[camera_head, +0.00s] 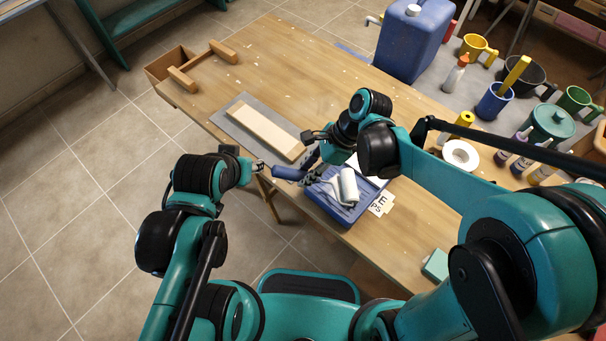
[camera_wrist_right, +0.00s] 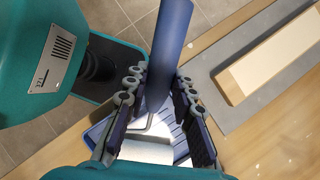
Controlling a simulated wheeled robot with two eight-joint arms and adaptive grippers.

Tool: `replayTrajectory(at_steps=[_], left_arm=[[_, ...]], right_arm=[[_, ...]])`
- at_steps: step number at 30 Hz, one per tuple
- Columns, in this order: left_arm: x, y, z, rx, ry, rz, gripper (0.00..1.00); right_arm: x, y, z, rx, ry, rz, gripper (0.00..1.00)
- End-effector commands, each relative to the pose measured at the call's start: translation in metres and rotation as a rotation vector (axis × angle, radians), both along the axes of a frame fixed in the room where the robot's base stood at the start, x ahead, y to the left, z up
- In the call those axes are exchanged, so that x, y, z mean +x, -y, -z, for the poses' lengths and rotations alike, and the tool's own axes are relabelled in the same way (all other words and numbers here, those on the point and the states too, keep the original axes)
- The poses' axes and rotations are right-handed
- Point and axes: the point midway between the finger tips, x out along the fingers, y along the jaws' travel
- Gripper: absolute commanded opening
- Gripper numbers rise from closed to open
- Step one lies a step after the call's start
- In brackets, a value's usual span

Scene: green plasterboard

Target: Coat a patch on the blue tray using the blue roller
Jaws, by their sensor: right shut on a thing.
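The blue tray (camera_head: 330,206) sits at the near edge of the wooden table. The blue roller (camera_head: 289,173) has a blue handle and a white sleeve (camera_head: 348,185); the sleeve is over the tray, and I cannot tell if it touches it. My right gripper (camera_head: 315,167) is shut on the roller's handle. In the right wrist view the handle of the blue roller (camera_wrist_right: 168,45) runs between the fingers of my right gripper (camera_wrist_right: 158,88), with the sleeve below. My left gripper (camera_head: 259,166) is close to the handle's free end; its fingers are too small to read.
A pale board (camera_head: 267,131) lies on a grey mat (camera_head: 234,125) beyond the tray. Letter cards (camera_head: 381,203) lie right of the tray. A blue canister (camera_head: 412,40), mugs and bottles stand at the right. The table's far left is mostly clear.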

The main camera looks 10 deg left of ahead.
Motion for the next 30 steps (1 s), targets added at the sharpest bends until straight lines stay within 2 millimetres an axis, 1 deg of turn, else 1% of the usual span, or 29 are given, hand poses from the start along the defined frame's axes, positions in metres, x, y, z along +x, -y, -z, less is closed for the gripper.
replayTrajectory(at_steps=[3, 14, 30], left_arm=[[0.000, 0.000, 0.003, 0.000, 0.000, 0.000, 0.40], [0.000, 0.000, 0.004, 0.000, 0.000, 0.000, 0.40], [0.000, 0.000, 0.012, 0.000, 0.000, 0.000, 0.40]], right_arm=[[0.005, 0.004, 0.003, -0.001, 0.001, 0.002, 0.00], [0.018, 0.013, 0.002, -0.001, 0.001, 0.002, 0.00], [0.038, 0.026, 0.009, -0.001, 0.001, 0.002, 0.00]])
